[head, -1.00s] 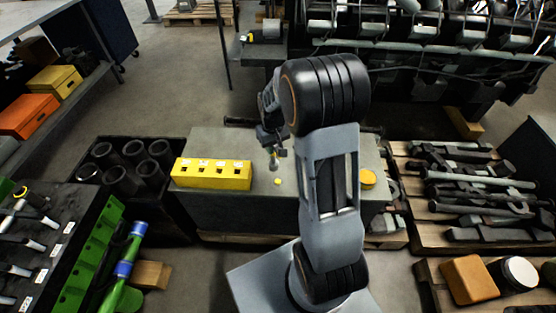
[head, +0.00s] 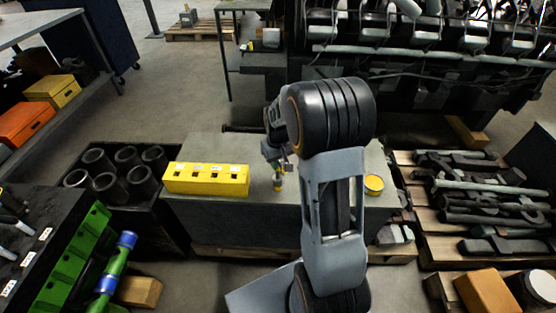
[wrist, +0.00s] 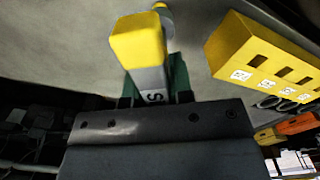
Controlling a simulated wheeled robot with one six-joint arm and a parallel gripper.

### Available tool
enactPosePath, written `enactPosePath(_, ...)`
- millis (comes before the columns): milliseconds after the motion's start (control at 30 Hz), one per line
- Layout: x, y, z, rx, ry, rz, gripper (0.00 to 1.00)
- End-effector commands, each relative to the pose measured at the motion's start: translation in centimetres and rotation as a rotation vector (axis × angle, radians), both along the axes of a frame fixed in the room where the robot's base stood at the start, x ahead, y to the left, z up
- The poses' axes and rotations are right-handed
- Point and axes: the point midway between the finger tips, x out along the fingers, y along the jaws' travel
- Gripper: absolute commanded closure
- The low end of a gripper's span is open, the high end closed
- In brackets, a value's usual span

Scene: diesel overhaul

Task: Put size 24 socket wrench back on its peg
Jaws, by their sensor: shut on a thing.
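My gripper (head: 279,171) is over the grey workbench top, right of the yellow slotted block. In the wrist view its dark green fingers (wrist: 154,88) are shut on a tool with a yellow block-shaped part and a grey part (wrist: 150,78), apparently the socket wrench. A partly cut-off mark on the grey part cannot be read as a size.
The yellow block (head: 206,179) with square holes and labels sits on the bench (head: 235,218). A yellow round tin (head: 374,184) is at the bench's right. A pallet of metal parts (head: 425,240) lies right.

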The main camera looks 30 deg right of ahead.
Motion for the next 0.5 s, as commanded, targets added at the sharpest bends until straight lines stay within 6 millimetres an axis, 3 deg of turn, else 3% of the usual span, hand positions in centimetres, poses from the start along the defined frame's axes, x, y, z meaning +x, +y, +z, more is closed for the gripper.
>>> enactPosePath(133,0.04,-0.01,-1.18,0.0,-0.002,0.0,1.0)
enactPosePath(500,0.03,-0.01,-1.23,0.0,-0.002,0.0,1.0)
